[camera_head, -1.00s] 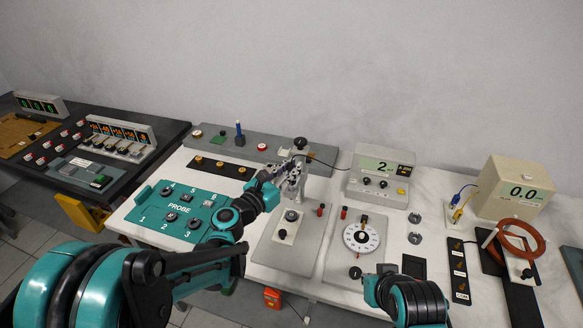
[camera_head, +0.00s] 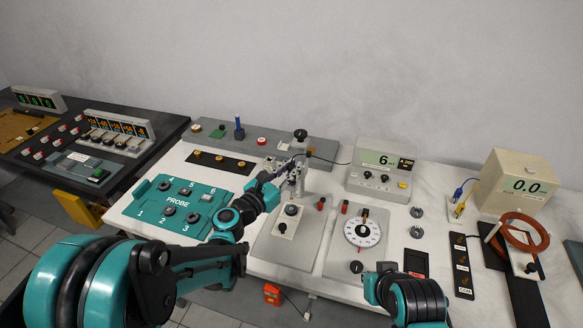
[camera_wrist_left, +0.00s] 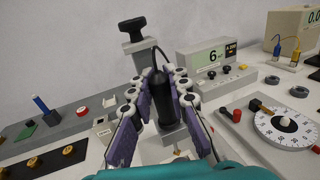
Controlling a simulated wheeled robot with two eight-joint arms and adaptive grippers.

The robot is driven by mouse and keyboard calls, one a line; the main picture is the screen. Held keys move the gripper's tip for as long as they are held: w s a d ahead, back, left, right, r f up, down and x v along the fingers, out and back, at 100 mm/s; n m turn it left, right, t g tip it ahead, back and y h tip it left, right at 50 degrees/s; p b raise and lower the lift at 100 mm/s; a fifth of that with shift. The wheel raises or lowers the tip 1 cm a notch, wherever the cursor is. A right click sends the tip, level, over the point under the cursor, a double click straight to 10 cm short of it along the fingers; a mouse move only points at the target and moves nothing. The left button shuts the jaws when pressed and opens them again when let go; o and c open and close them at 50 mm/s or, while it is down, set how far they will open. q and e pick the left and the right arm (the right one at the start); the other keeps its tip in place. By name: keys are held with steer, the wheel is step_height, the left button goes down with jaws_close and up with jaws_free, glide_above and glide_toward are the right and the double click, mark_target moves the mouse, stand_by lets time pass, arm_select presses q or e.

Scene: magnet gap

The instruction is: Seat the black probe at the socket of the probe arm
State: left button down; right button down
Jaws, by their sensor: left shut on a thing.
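The black probe (camera_wrist_left: 165,98) stands nearly upright between the purple-padded fingers of my left gripper (camera_head: 290,178), which is shut on it. A thin black cable leaves the probe's top. The probe arm shows in the wrist view as a grey post (camera_wrist_left: 144,48) with a black knob on top, just behind the probe. In the head view its black knob (camera_head: 300,135) rises behind my left gripper. My right gripper is out of view; part of my right arm shows at the lower right.
The teal PROBE tray (camera_head: 150,222) with numbered places lies left of my left gripper. A grey meter (camera_head: 382,158) reading 6 stands at the back right. A dial plate (camera_head: 340,262) lies to the right. A blue-handled item (camera_head: 239,127) stands on the rear grey plate.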

arm_select(q)
steer(key=c, duration=1.4)
jaws_free()
steer(key=shift+o, duration=0.2)
steer(key=v, duration=1.2)
steer(key=shift+d, duration=0.1)
